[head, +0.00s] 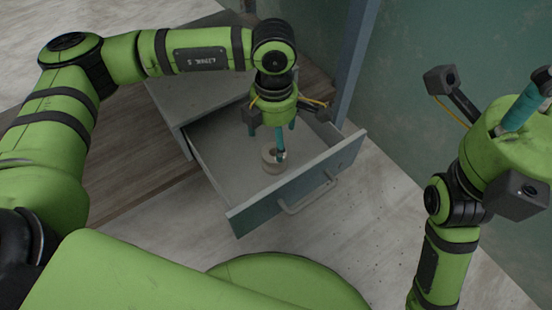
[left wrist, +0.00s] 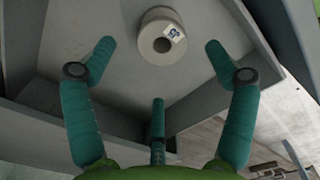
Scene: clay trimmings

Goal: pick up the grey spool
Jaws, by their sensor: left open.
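The grey spool (head: 270,167) stands in the open drawer, near its front panel. In the left wrist view the spool (left wrist: 149,43) is a pale round piece with a dark centre hole and a small blue-and-white label, near the top middle. My left gripper (head: 274,141) is over the drawer, pointing down, with a teal finger partly in front of the spool. In the left wrist view its three fingers (left wrist: 160,60) are spread and empty, with the spool beyond the tips. My right gripper (head: 522,108) is at the right edge, partly cut off; its finger state is unclear.
The drawer (head: 290,185) is pulled out of a grey cabinet (head: 205,90); its walls surround the spool, and a handle (head: 308,196) sticks out in front. A blue-grey post (head: 355,60) and a green wall (head: 440,50) stand behind.

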